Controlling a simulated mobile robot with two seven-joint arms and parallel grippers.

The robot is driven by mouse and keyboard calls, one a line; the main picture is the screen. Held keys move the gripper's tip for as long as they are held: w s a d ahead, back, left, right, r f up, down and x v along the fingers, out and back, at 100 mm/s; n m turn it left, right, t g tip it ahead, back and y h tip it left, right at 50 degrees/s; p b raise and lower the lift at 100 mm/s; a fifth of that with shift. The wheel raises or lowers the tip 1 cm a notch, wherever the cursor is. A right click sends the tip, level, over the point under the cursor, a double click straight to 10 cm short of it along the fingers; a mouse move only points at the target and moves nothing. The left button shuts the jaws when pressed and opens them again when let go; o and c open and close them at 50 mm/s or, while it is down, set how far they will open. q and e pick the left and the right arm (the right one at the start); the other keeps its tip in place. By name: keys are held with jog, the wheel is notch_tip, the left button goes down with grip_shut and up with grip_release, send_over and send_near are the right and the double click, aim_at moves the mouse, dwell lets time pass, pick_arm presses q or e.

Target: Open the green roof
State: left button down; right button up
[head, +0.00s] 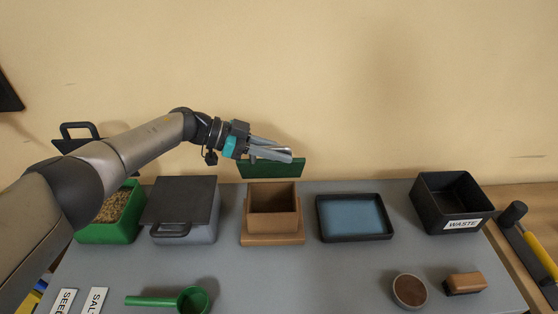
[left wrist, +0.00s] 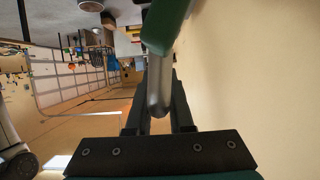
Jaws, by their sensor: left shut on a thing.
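The green roof (head: 272,169) is raised, standing steeply at the back edge of the brown wooden feeder box (head: 273,224), whose open top shows. My left gripper (head: 286,155) reaches in from the left and is shut at the roof's upper edge, covering part of it. In the left wrist view, the green roof (left wrist: 165,24) shows at the top, beyond the fingers, with a grey rod-like part (left wrist: 158,84) between the fingers (left wrist: 160,100). My right gripper is not in view.
A green seed bin (head: 106,232) and a lidded grey bin (head: 184,229) stand left of the box. A blue tray (head: 354,216) and black waste bin (head: 430,208) stand right. A green scoop (head: 160,301), brown cup (head: 409,290) and brush (head: 466,282) lie in front. The table's middle front is clear.

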pick_arm(q)
jog(key=shift+w+r, duration=0.1)
jog(key=shift+w, duration=0.05)
jog(key=c, duration=0.8)
grip_release()
jog(key=b+v, duration=0.1)
jog(key=v, duration=1.4)
jog(key=shift+b, duration=0.35)
jog(key=shift+r, duration=0.1)
